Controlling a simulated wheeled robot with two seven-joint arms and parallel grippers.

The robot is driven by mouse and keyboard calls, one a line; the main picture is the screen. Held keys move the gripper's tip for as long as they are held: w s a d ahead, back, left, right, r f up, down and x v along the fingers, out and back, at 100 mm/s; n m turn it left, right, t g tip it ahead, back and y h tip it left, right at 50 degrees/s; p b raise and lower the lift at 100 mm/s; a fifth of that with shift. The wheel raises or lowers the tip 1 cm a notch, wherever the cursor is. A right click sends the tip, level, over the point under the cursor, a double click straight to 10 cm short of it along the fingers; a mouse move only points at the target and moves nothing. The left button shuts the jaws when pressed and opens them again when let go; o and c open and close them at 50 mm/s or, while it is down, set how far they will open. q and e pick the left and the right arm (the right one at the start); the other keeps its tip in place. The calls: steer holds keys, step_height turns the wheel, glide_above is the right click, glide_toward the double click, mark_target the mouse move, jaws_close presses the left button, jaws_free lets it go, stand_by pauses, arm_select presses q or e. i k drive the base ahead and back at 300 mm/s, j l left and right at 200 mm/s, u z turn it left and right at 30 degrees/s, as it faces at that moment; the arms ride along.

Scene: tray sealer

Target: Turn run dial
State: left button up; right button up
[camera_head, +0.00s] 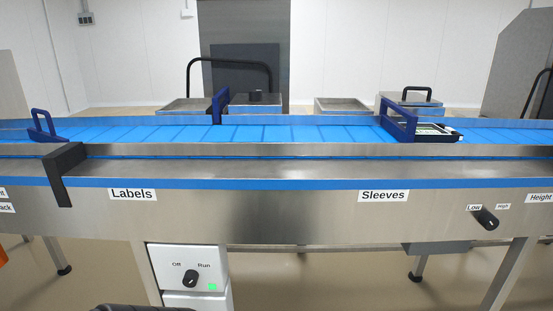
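The run dial (191,278) is a black knob on a white control box (166,262) below the conveyor, left of centre. The label "Off" is at its upper left and "Run" at its upper right. The knob appears to lean slightly toward "Run", but it is small in the picture. A green light (212,287) shows at the dial's lower right. Neither of my grippers can be made out in the head view. A dark rounded shape shows at the bottom edge, left of the dial; I cannot tell what it is.
The steel conveyor front (270,210) spans the view above the box. A black bracket (63,173) juts from it at left. A Low/High knob (486,219) is at right. The floor (320,280) right of the box is clear.

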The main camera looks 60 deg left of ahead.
mark_target(190, 279)
steer(key=u, duration=1.9)
